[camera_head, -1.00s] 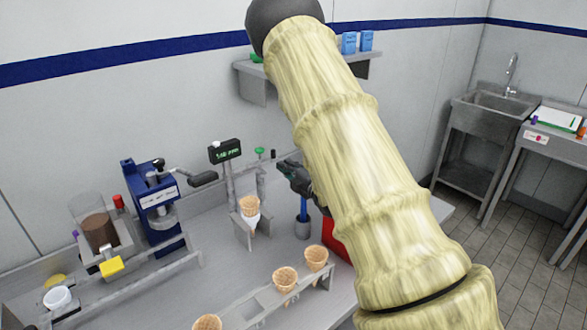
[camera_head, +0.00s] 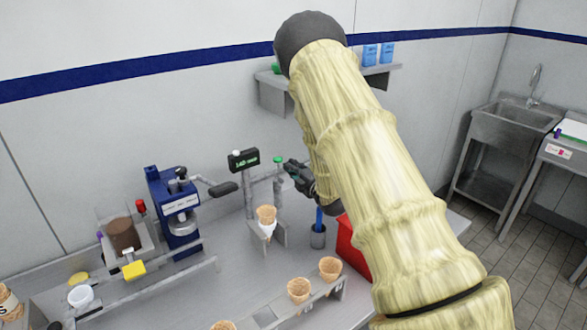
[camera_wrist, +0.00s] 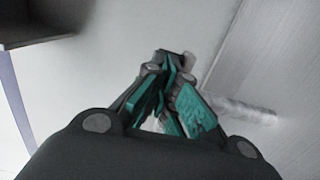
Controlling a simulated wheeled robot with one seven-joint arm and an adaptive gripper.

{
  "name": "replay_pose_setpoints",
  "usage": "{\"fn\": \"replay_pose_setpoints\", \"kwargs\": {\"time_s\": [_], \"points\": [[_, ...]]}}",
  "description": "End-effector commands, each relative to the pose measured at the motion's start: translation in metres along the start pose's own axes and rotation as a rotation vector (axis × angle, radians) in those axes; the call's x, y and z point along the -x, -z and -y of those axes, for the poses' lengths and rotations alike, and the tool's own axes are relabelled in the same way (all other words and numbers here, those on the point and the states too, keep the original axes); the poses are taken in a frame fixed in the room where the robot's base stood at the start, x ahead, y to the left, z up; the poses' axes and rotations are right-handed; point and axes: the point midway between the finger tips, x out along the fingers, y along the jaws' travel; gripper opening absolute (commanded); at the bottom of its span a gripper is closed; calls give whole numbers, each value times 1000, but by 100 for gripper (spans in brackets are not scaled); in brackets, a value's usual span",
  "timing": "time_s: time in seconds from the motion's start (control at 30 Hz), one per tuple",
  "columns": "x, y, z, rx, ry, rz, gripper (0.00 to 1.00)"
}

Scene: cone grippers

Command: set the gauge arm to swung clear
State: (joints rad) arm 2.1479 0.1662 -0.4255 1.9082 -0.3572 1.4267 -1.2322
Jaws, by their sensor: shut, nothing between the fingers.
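The gauge stand has a small black display with green digits (camera_head: 243,160) at the top of a grey post, behind a holder with a waffle cone (camera_head: 266,215). A second thin post with a green knob (camera_head: 279,160) stands just right of the display; I cannot tell which part is the gauge arm or how it is set. My gripper (camera_head: 289,167) is dark, shut and empty, just right of the green knob; I cannot tell if they touch. In the wrist view the teal-padded fingers (camera_wrist: 172,62) are together, with a blurred grey bar (camera_wrist: 240,110) beyond them.
A blue press (camera_head: 175,210) with a black-handled lever stands left of the gauge. A grey cup with a blue handle (camera_head: 318,236) and a red box (camera_head: 350,248) are at the right, partly behind my arm. A cone rack (camera_head: 262,318) is in front. A wall shelf (camera_head: 270,95) is above.

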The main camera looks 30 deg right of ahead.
Motion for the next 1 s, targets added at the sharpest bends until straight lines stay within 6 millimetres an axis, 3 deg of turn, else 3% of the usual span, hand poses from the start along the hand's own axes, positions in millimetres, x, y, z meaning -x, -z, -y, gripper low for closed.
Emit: {"fn": "replay_pose_setpoints", "kwargs": {"time_s": [0.4, 0.77, 1.0], "points": [[-18, -3, 1, 0, 0, -1, 0], [-17, -3, 0, 0, 0, -1, 0], [-1, -1, 2, 1, 0, -6, 0]]}}
